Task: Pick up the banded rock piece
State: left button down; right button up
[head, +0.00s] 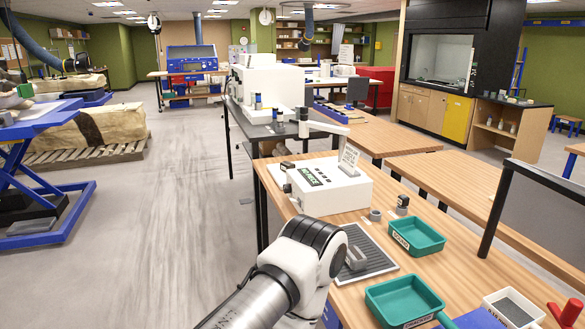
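I cannot make out a banded rock piece for certain. A small grey piece (355,258) sits on a dark ribbed mat (378,264) on the wooden bench, partly hidden by my arm; I cannot tell whether it is banded or a rock. One of my arms rises from the bottom of the head view, left of the mat, and its joint covers part of the bench edge. No gripper fingers show clearly for either arm.
Two green labelled trays (415,235) (403,300) stand right of the mat. A white box-shaped device (330,187) stands behind it. A white container (514,308) and a red object (567,312) are at lower right.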

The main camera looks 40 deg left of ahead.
aim_at(284, 166)
jog(key=i+j+z, duration=0.1)
jog(key=j+z, duration=0.15)
jog(key=j, duration=0.95)
jog(key=j+z, duration=0.2)
jog(key=j, duration=1)
jog(key=j+z, duration=0.25)
jog(key=j, duration=0.95)
